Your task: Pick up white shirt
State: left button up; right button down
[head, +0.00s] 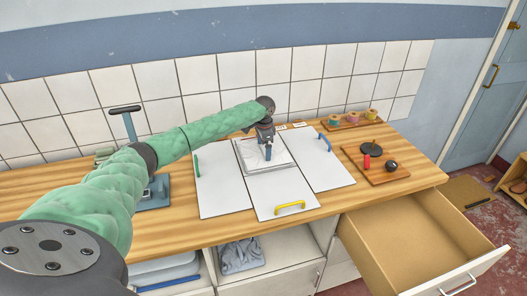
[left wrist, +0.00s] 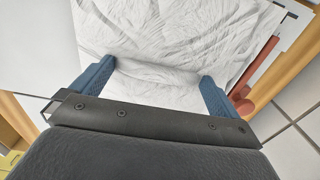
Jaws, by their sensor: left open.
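The white shirt (head: 252,160) is a folded, wrinkled cloth lying flat at the back of the worktop, over the middle white panel. My left gripper (head: 267,155) is directly above it, pointing down. In the left wrist view the wrinkled white shirt (left wrist: 170,30) fills the upper middle, and my left gripper (left wrist: 157,72) is open with its two blue fingers spread wide over it. Nothing is held between the fingers. Whether the fingertips touch the cloth is hard to tell. My right gripper is out of view.
White panels with green (head: 197,166), yellow (head: 290,207) and blue (head: 325,142) handles lie around the shirt. A board with a black disc and red knob (head: 375,166) is to the right. A drawer (head: 425,232) stands open below. Grey cloth (head: 241,255) lies in a cubby.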

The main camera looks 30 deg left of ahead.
pick_arm(q)
jog(key=shift+f, duration=0.25)
jog(key=shift+c, duration=0.4)
jog(key=c, duration=0.8)
jog(key=shift+c, duration=0.2)
